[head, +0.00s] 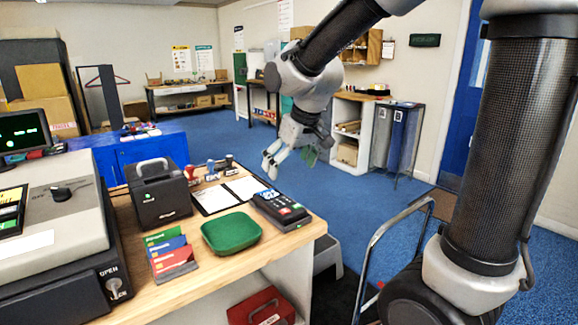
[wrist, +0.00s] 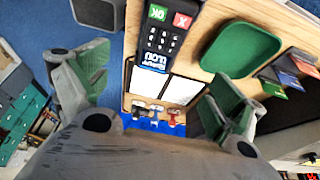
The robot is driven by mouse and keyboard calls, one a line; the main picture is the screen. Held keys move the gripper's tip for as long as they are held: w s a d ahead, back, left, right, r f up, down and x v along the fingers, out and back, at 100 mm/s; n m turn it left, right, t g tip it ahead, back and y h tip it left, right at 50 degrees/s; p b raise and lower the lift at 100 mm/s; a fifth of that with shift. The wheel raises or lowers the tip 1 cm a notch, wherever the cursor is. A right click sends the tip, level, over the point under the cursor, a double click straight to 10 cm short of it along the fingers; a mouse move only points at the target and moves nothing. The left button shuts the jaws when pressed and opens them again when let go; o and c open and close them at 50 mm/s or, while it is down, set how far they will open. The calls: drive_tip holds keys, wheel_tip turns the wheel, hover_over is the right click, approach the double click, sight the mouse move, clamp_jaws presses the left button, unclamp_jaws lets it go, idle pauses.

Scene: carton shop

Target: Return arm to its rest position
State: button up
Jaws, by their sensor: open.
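My gripper (head: 289,157) hangs from my raised arm, in the air past the far right corner of the wooden counter (head: 295,240). In the wrist view my gripper (wrist: 158,88) has its two green-padded fingers spread wide apart, with nothing held between them. Beyond the fingers the wrist view shows the card terminal (wrist: 163,38), an open clipboard or folder (wrist: 180,90) and the green tray (wrist: 242,50) on the counter.
On the counter the card terminal (head: 281,209), green tray (head: 231,233), coloured cards (head: 170,257), black box (head: 158,192) and stamps (head: 211,168) stand close together. A metal trolley rail (head: 372,245) rises at the right. Blue floor behind is open.

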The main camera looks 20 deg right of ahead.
drive_tip(key=s+d+r+m, duration=0.1)
drive_tip(key=s+d, duration=0.3)
drive_tip(key=s, duration=0.3)
drive_tip(key=s+d+r+m+h, duration=0.1)
drive_tip(key=s+d, duration=0.4)
drive_tip(key=s, duration=0.2)
drive_tip(key=s+d+r+m, duration=0.1)
drive_tip(key=s+d, duration=0.3)
drive_tip(key=s, duration=0.4)
drive_tip(key=shift+d+m, duration=0.25)
drive_tip(key=shift+m, duration=0.05)
